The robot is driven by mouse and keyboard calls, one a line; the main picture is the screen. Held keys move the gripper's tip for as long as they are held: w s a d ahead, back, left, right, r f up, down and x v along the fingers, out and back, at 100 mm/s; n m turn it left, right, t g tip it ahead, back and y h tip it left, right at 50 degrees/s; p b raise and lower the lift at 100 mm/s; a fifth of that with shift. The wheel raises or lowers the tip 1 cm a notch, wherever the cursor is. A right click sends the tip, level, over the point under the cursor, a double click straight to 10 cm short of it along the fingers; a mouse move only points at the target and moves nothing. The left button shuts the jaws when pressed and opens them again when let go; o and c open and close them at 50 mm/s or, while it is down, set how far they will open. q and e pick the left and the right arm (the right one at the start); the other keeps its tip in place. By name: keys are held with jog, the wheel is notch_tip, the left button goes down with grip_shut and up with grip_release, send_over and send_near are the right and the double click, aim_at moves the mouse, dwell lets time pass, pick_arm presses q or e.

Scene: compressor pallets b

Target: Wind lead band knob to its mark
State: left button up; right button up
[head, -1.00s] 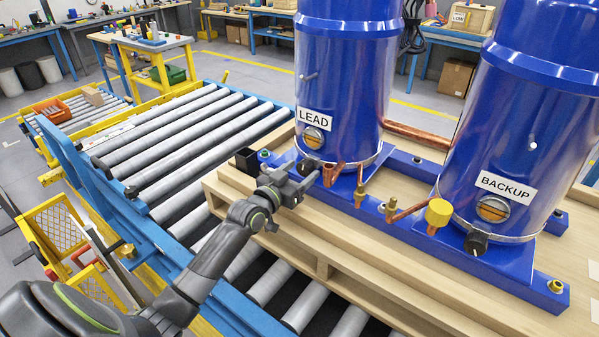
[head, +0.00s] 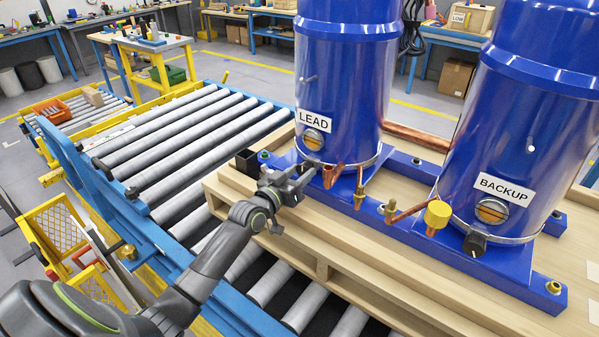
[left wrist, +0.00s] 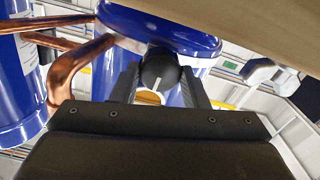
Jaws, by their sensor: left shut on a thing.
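The lead compressor (head: 345,80) is a tall blue tank with a LEAD label and a metal band around its base. Its black lead band knob (left wrist: 159,70) shows in the left wrist view, with a white pointer line toward the bottom of that picture. My left gripper (left wrist: 160,80) has a finger on each side of the knob and is shut on it. In the head view my left gripper (head: 303,178) is at the band's front and mostly hides the knob. I cannot make out the mark. My right gripper is not in view.
The backup compressor (head: 520,130) stands to the right, with its own black knob (head: 475,243). A wooden pallet (head: 330,245) lies below, on a roller conveyor (head: 180,135).

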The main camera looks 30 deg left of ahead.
pick_arm(q)
jog(key=shift+n, duration=0.4)
jog(key=o, duration=1)
jog(key=shift+c, duration=0.2)
jog(key=s+a+p, duration=0.1)
jog(key=s+a, duration=0.1)
jog(key=s, duration=1.5)
jog(key=shift+s+a+p, duration=0.15)
jog(key=shift+a+p, duration=0.05)
jog(key=shift+p, duration=0.1)
jog(key=shift+f, duration=0.1)
